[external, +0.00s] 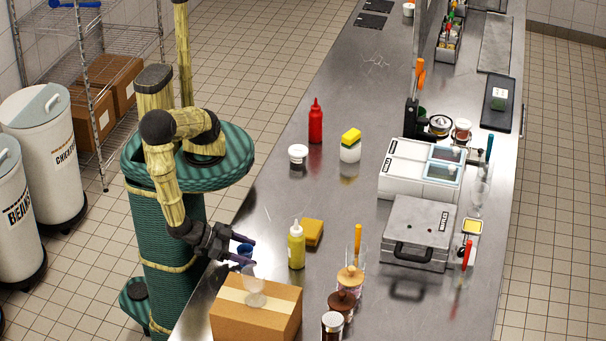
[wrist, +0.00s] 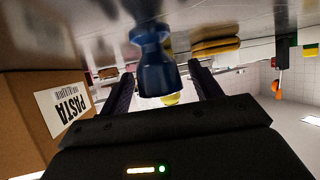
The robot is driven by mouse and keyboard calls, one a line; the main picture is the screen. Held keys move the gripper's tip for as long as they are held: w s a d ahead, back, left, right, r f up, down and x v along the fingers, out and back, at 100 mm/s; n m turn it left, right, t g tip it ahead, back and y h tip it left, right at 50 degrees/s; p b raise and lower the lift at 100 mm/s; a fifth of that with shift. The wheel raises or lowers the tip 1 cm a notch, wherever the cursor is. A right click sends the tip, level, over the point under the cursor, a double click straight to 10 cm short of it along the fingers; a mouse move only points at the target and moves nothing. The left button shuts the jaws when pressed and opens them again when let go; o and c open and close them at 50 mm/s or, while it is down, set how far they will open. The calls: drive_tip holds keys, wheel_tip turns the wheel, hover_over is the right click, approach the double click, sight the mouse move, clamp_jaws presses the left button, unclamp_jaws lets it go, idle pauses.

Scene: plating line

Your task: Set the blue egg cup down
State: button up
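The blue egg cup (external: 244,249) stands near the counter's left edge, between the two fingers of my gripper (external: 241,249). In the wrist view, which is upside down, the blue egg cup (wrist: 157,73) appears upright on the steel counter, with its reflection meeting its foot. My gripper (wrist: 161,85) is open there; a gap shows between the cup and the right finger, while the gap on the left is narrow.
A cardboard box (external: 240,317) with a clear glass (external: 255,287) on top stands close in front of the gripper. The counter beyond the gripper, toward the red bottle (external: 315,123), is mostly clear.

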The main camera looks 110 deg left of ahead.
drive_tip(key=shift+r, duration=0.2)
drive_tip(key=v, duration=1.2)
drive_tip(key=shift+b, duration=0.3)
drive_tip(key=shift+a+f, duration=0.1)
